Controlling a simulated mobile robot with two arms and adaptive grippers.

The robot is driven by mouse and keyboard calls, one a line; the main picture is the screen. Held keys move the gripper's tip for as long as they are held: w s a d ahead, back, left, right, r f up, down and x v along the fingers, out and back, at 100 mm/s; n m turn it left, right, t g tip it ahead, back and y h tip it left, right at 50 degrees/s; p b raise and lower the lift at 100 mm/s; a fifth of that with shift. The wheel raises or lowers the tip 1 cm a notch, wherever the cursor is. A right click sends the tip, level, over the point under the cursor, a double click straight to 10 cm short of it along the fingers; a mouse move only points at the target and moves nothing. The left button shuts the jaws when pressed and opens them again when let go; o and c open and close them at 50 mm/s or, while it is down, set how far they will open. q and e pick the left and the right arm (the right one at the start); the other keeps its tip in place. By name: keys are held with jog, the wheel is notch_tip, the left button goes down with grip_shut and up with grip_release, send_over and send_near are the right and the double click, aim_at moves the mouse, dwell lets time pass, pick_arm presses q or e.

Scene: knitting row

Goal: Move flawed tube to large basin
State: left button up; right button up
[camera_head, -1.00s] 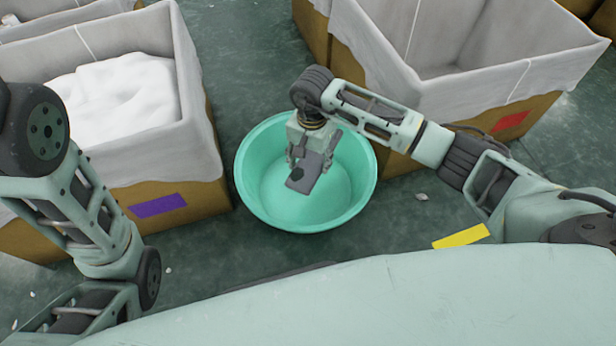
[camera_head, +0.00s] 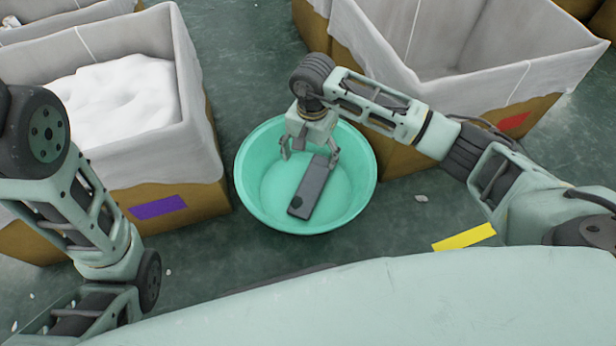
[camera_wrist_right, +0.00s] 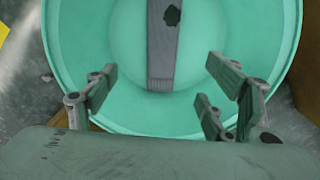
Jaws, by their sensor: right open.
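The flawed tube is a flat grey piece (camera_head: 314,187) with a dark patch near its lower end. It lies inside the large turquoise basin (camera_head: 252,205), tilted in the head view. In the right wrist view the tube (camera_wrist_right: 162,50) and its dark patch show within the basin (camera_wrist_right: 105,100). My right gripper (camera_head: 309,156) is over the basin with its fingers spread, above the tube's far end and apart from it. Its open fingers (camera_wrist_right: 160,88) show in the right wrist view with nothing between them. My left arm is at the left edge of the head view; its gripper is out of view.
A lined box with white material (camera_head: 115,95) stands left of the basin, with a purple label (camera_head: 158,206). An empty-looking lined box (camera_head: 480,45) with a red label stands at the right. A yellow strip (camera_head: 464,237) lies at the lower right. Dark green floor lies between.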

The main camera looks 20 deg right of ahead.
notch_tip(320, 180, up, 9)
jog(key=shift+f, duration=0.1)
dwell(0.5)
